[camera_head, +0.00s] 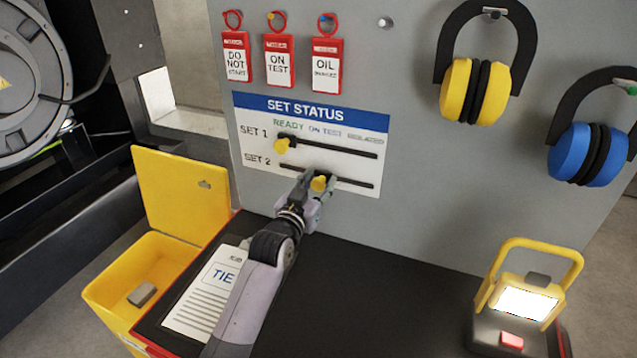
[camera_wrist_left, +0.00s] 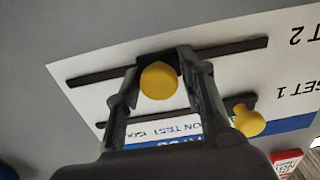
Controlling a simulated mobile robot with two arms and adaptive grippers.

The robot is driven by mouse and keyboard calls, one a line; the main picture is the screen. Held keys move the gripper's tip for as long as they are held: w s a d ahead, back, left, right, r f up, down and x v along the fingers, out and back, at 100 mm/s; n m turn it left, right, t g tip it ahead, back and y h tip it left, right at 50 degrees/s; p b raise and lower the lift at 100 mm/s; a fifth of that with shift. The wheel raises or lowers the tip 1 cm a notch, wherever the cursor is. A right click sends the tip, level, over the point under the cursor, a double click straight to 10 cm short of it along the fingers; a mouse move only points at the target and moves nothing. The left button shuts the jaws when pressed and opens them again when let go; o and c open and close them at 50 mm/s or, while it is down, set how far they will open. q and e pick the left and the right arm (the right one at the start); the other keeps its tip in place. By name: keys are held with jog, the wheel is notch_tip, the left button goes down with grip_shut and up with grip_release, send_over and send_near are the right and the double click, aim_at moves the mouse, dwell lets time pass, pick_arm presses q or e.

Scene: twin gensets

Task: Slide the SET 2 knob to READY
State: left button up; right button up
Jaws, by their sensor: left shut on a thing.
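The SET STATUS board (camera_head: 360,122) is on the grey panel, with READY, ON TEST and a third label over two dark slots. The yellow SET 2 knob (camera_head: 319,183) sits on the lower slot, around its middle, below the ON TEST label. My left gripper (camera_head: 318,180) is shut on this knob; in the left wrist view the knob (camera_wrist_left: 159,81) is between the two fingers. The yellow SET 1 knob (camera_head: 282,146) is at the left end of the upper slot, under READY. My right gripper is not in view.
Red tags (camera_head: 280,62) hang above the board. Yellow ear defenders (camera_head: 478,90) and blue ear defenders (camera_head: 588,153) hang to the right. A work lamp (camera_head: 527,300) stands on the dark bench top (camera_head: 390,290). An open yellow box (camera_head: 180,262) is at the left.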

aim_at(288, 165)
pick_arm(q)
grip_shut()
jog(key=w+a, duration=0.1)
jog(key=a, duration=0.2)
jog(key=w+a+b, duration=0.1)
jog(key=a, duration=0.1)
jog(key=w+a+b, duration=0.1)
jog(key=a, duration=0.2)
jog(key=shift+w+a, duration=0.35)
jog(key=shift+d, duration=0.1)
jog(key=shift+o, duration=2.4)
grip_release()
jog(key=shift+o, duration=1.2)
jog(key=shift+a, duration=0.2)
jog(key=shift+s, duration=0.15)
